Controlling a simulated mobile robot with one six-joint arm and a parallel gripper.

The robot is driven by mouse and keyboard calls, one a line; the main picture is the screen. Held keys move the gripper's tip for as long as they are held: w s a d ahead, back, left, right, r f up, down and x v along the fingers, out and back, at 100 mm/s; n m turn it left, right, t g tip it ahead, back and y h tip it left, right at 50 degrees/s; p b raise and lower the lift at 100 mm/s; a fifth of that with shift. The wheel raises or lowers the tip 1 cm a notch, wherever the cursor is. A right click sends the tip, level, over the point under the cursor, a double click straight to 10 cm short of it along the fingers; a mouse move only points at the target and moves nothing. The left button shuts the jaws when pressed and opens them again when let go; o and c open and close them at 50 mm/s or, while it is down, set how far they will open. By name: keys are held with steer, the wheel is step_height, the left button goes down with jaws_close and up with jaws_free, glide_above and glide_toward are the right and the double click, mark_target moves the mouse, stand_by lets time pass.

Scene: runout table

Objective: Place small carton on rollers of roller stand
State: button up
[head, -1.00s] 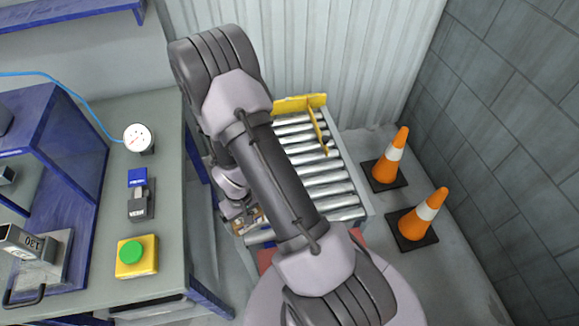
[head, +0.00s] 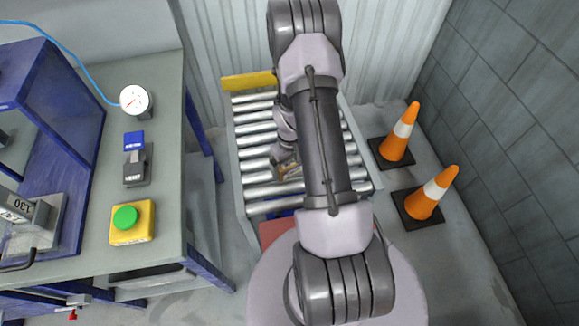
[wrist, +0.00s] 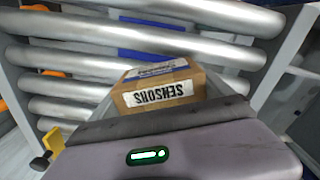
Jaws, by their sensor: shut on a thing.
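The small carton (wrist: 160,92), brown with a white label reading SENSORS upside down, is between the jaws of my gripper (wrist: 158,98) in the wrist view. My gripper is shut on it. In the head view only a small brown part of the carton (head: 289,171) shows beside my arm, over the roller stand (head: 243,205). The silver rollers (wrist: 160,40) lie behind and around the carton in the wrist view. I cannot tell whether the carton touches them. My arm hides much of the rollers' right side.
A yellow stop plate (head: 248,81) stands at the stand's far end. Two orange cones (head: 398,138) stand right of it by the grey wall. The workbench (head: 172,110) with a green button box (head: 132,222) and a gauge (head: 135,98) is on the left.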

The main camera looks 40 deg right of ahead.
steer(key=shift+f, duration=0.15)
steer(key=o, duration=1.2)
steer(key=shift+o, duration=0.2)
